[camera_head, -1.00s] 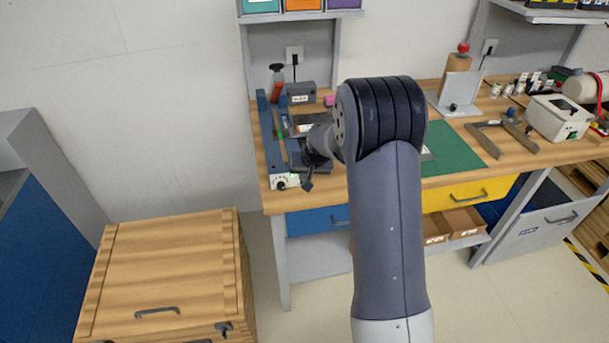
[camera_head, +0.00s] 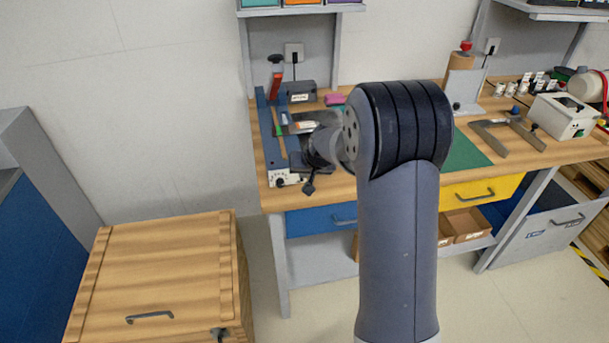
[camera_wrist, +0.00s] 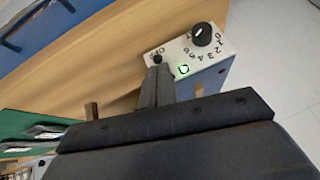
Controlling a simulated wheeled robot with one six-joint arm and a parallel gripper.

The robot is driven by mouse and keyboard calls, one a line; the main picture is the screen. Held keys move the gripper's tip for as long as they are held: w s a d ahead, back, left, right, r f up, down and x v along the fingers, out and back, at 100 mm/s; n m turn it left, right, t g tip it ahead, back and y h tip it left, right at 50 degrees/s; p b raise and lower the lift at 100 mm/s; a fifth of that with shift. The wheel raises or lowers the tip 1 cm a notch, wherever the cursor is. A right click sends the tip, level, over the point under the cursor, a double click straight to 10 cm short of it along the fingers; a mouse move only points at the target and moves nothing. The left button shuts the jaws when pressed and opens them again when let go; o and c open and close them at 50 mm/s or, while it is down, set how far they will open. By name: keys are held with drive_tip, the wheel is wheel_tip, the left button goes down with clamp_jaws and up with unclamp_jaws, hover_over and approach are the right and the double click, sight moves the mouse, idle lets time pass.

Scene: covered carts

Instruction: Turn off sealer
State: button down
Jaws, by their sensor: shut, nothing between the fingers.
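The sealer is a long blue bar device on the left end of the workbench, its arm raised at the back (camera_head: 264,122). Its white control panel (camera_wrist: 218,52) faces the front edge and also shows in the head view (camera_head: 280,179). The panel carries a black dial knob (camera_wrist: 202,34) with numbers, a green-ringed indicator (camera_wrist: 183,70) that looks lit, and a small black switch (camera_wrist: 157,59) beside the OFF label. My gripper (camera_wrist: 156,72) is shut and empty, its tips close beside the switch; I cannot tell if they touch. It also shows in the head view (camera_head: 309,188).
A grey box (camera_head: 300,91) stands behind the sealer. A green mat (camera_head: 464,152) lies right of my arm. A white device (camera_head: 565,116) and clamps sit farther right. A wooden crate (camera_head: 165,265) stands on the floor at left front.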

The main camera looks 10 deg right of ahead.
drive_tip(key=f+t+b, duration=0.1)
drive_tip(key=b, duration=0.3)
drive_tip(key=shift+s+f, duration=0.15)
drive_tip(key=shift+s, duration=0.05)
drive_tip(key=t+b, duration=0.1)
drive_tip(key=b, duration=0.5)
drive_tip(key=f+t+b, duration=0.1)
drive_tip(key=b, duration=0.6)
drive_tip(key=s+t+b, duration=0.1)
drive_tip(key=t+b, duration=0.1)
drive_tip(key=b, duration=0.4)
drive_tip(key=shift+s+f+b, duration=0.1)
drive_tip(key=shift+f+b, duration=0.25)
drive_tip(key=shift+b, duration=0.05)
drive_tip(key=shift+r+p, duration=0.35)
drive_tip(key=shift+r, duration=0.25)
drive_tip(key=shift+r+p, duration=0.6)
drive_tip(key=shift+r, duration=0.1)
drive_tip(key=shift+r+p, duration=0.35)
drive_tip(key=shift+r, duration=0.1)
drive_tip(key=p+v, duration=0.1)
drive_tip(key=v, duration=1.1)
drive_tip(key=shift+s+d+p, duration=0.3)
drive_tip(key=shift+p, duration=0.05)
